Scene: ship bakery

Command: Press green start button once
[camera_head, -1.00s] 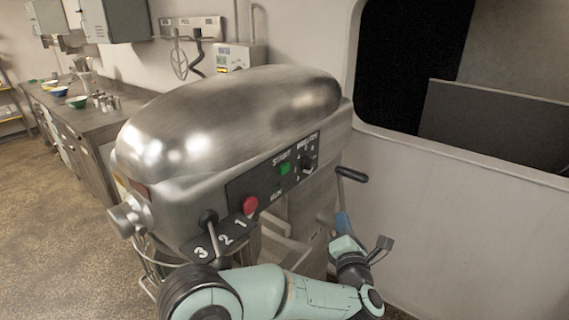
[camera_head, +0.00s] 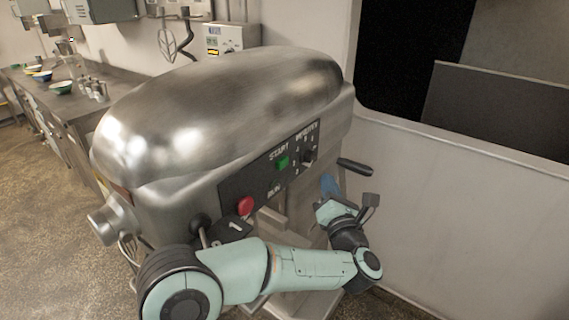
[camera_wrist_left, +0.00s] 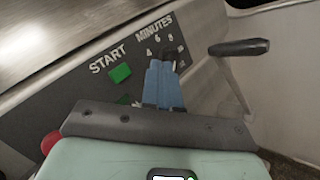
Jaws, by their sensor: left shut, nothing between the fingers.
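The green start button (camera_head: 282,162) sits under the word START on the dark control panel (camera_head: 236,187) of a steel mixer (camera_head: 200,110). It also shows in the left wrist view (camera_wrist_left: 120,73), left of my fingers. My left gripper (camera_head: 328,184) has blue fingers, shut and empty, held in front of the panel to the lower right of the button. In the left wrist view its fingertips (camera_wrist_left: 162,68) point toward the panel below the minutes dial, apart from the button as far as I can see. My right gripper is not in view.
A red button (camera_head: 244,206) is lower left on the panel; the minutes dial (camera_head: 308,156) is right of START. A black-handled lever (camera_head: 355,167) sticks out at right. A gear lever knob (camera_head: 199,222) is near my left arm. A counter with bowls (camera_head: 61,88) stands behind left.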

